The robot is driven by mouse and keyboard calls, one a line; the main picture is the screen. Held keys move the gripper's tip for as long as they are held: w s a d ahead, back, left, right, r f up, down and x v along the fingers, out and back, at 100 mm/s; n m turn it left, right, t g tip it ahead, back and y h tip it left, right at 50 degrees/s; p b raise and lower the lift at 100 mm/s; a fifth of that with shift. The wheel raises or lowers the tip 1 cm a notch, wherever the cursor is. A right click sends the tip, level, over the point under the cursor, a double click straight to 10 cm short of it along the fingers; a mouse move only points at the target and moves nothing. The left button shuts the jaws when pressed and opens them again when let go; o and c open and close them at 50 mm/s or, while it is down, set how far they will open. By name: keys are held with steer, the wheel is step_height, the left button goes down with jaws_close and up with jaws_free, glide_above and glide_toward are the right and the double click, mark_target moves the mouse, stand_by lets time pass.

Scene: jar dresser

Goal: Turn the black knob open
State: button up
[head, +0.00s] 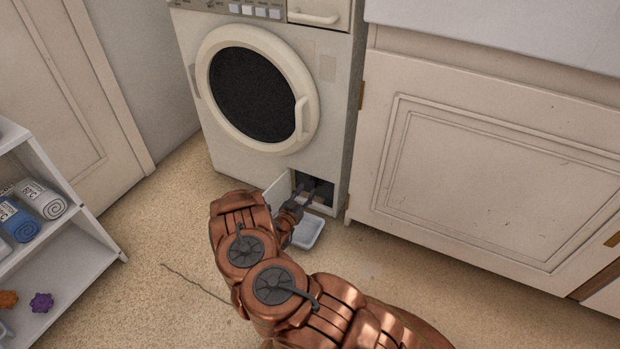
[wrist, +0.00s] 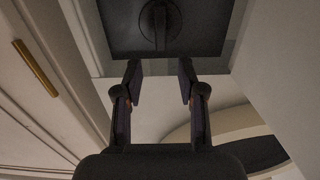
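The black knob (wrist: 160,24) shows at the top of the wrist view, a round dark piece with a raised grip bar, set in a dark recess (wrist: 112,28) low on the washing machine. In the head view the recess (head: 326,186) is partly covered by my gripper (head: 313,190), and I cannot make out the knob there. My gripper also shows in the wrist view (wrist: 160,68). Its two fingers are apart with nothing between them. They point at the recess, one to each side of the knob's line, and the knob appears beyond the fingertips.
The washing machine (head: 205,135) has an opened small flap (head: 278,190) left of the recess. A shallow white tray (head: 309,233) lies on the floor below. A cabinet (head: 480,160) stands close on the right. A shelf (head: 75,235) with rolled towels is at left.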

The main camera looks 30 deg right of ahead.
mark_target(313, 181)
steer(key=b+x, duration=0.2)
steer(key=x, duration=0.4)
steer(key=shift+w+d, duration=0.2)
jaws_close()
